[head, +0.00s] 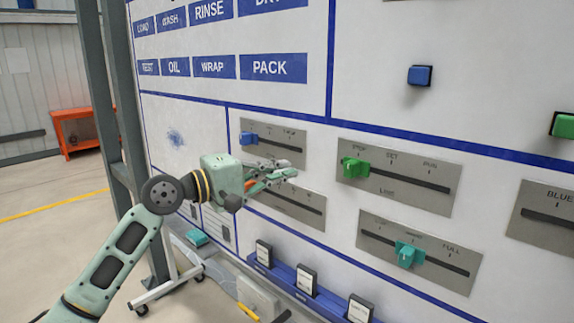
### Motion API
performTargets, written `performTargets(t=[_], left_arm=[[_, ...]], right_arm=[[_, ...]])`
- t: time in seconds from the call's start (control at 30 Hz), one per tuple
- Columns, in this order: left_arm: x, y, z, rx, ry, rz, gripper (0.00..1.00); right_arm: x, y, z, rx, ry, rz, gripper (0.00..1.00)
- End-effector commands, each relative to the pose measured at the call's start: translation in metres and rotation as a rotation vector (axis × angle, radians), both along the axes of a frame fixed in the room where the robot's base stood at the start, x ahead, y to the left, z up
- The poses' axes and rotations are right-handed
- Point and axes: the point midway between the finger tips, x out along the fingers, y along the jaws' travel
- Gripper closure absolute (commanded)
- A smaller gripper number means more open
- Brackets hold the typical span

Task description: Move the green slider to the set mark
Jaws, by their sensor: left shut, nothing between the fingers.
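The green slider (355,166) sits at the left end of the slot in a grey plate (437,200), under the STOP mark. The set mark (391,160), lettered SET, is right of it, near the middle of the slot, with RUN further right. My left gripper (292,173) is shut and empty. It points right, left of the green slider and apart from it in the picture, in front of the neighbouring plates. My right gripper is out of view.
A blue slider (249,139) is on the upper left plate. A teal slider (408,254) is on the plate below the green one. Small dark-and-white blocks (306,280) stand on a blue ledge underneath. A blue button (419,75) is above. A grey post (124,120) stands at left.

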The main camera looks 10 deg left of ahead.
Motion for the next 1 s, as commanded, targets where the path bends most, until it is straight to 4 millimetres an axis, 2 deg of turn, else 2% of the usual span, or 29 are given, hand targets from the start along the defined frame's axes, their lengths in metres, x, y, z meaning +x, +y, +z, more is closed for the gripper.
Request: performTargets(t=[0.1,0.2,0.4,0.5,0.67,1.0], left_arm=[[0.016,-0.019,0.005,-0.001,0.002,-0.001,1.0],[0.03,-0.037,0.005,-0.001,0.002,0.0,1.0],[0.054,-0.067,0.004,0.001,0.0,0.001,1.0],[0.041,-0.079,0.004,0.005,-0.003,0.001,1.0],[0.033,-0.09,0.002,0.003,-0.001,0.003,1.0],[0.03,-0.094,-0.001,0.001,-0.002,0.003,1.0]], right_arm=[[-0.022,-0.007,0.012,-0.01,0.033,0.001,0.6],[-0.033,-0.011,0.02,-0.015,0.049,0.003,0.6],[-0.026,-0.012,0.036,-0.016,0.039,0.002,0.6],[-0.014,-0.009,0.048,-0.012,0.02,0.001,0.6],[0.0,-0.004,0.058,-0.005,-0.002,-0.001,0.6],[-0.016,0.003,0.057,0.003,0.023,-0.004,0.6]])
